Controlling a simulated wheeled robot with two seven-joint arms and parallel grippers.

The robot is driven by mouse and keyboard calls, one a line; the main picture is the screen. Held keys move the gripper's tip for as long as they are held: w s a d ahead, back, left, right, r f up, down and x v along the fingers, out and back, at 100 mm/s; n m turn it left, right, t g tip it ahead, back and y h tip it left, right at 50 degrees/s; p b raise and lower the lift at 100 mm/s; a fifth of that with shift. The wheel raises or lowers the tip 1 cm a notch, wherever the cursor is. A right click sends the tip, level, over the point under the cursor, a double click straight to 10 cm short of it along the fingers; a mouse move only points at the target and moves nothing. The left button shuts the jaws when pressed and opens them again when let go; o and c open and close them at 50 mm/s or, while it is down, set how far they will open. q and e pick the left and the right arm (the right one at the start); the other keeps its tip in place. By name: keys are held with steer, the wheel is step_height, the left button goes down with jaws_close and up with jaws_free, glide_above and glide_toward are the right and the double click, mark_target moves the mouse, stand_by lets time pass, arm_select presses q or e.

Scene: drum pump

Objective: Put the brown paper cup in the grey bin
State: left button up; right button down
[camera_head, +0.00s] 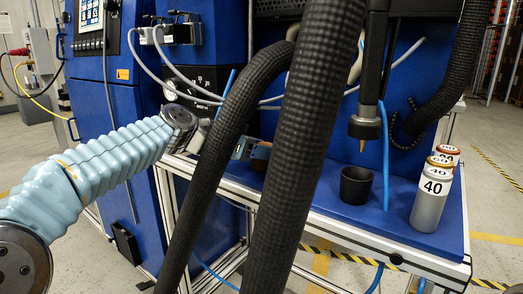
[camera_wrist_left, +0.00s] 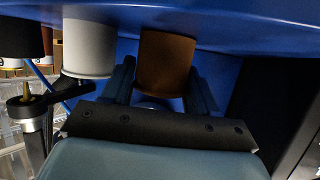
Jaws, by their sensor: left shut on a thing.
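The brown paper cup (camera_wrist_left: 166,62) is between the two dark fingers of my left gripper (camera_wrist_left: 163,88) in the left wrist view. The gripper is shut on it, with a finger on either side. In the head view, my left arm reaches in from the left. The left gripper (camera_head: 246,150) is partly covered by a black hose, and a bit of the brown cup (camera_head: 261,154) shows beside it, over the blue worktop. I cannot tell whether the cup touches the worktop. I see no grey bin in either view. My right gripper is out of view.
Thick black hoses (camera_head: 305,130) hang across the middle. A white cup (camera_wrist_left: 90,48) stands beside the brown one. A black cup (camera_head: 357,185) stands under the nozzle (camera_head: 365,128) on the blue worktop (camera_head: 340,215). Bottles marked 40 (camera_head: 432,195) and 60 stand at the right.

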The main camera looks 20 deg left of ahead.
arm_select(q)
steer(key=o, duration=0.6)
steer(key=shift+f, duration=0.15)
steer(key=shift+o, duration=0.8)
